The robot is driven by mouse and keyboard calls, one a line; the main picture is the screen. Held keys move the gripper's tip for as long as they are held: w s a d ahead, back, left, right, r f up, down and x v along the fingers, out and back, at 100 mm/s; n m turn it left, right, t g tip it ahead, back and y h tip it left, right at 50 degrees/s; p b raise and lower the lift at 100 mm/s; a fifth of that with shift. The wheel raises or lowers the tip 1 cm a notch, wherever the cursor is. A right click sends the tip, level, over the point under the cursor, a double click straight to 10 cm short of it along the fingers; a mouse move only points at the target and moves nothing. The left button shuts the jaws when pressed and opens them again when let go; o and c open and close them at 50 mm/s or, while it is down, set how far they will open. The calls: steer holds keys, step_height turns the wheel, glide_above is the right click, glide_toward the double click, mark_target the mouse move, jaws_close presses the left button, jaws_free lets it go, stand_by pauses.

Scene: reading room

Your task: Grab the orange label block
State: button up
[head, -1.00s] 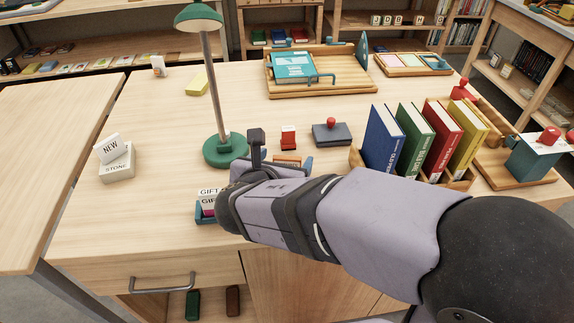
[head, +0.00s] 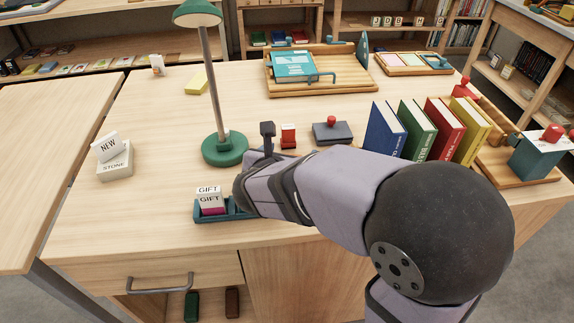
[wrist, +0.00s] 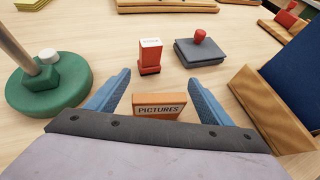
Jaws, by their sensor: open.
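The orange label block (wrist: 159,106), with PICTURES on its front face, stands upright on the table in the wrist view. My gripper (wrist: 158,80) is open, with one blue finger to the left of the block and the other to the right. Clear gaps show between the block and both fingers, and nothing is held. I cannot tell how far down the fingers reach around it. The block's lower edge is partly hidden by my gripper's body. In the head view my arm hides the block and the fingers.
A red stamp (wrist: 150,57) and a grey pad with a red knob (wrist: 200,53) stand just beyond the block. The green lamp base (wrist: 47,90) is to the left, a wooden book holder (wrist: 262,108) to the right. A teal tray (head: 208,218) holds GIFT blocks (head: 209,200).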

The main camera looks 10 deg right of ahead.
steer(key=shift+w+d+f, duration=0.1)
steer(key=shift+w+f, duration=0.05)
steer(key=shift+w, duration=0.15)
steer(key=c, duration=1.1)
steer(key=shift+c, duration=0.2)
step_height(320, 180, up, 10)
steer(key=p, duration=0.3)
steer(key=shift+p, duration=0.35)
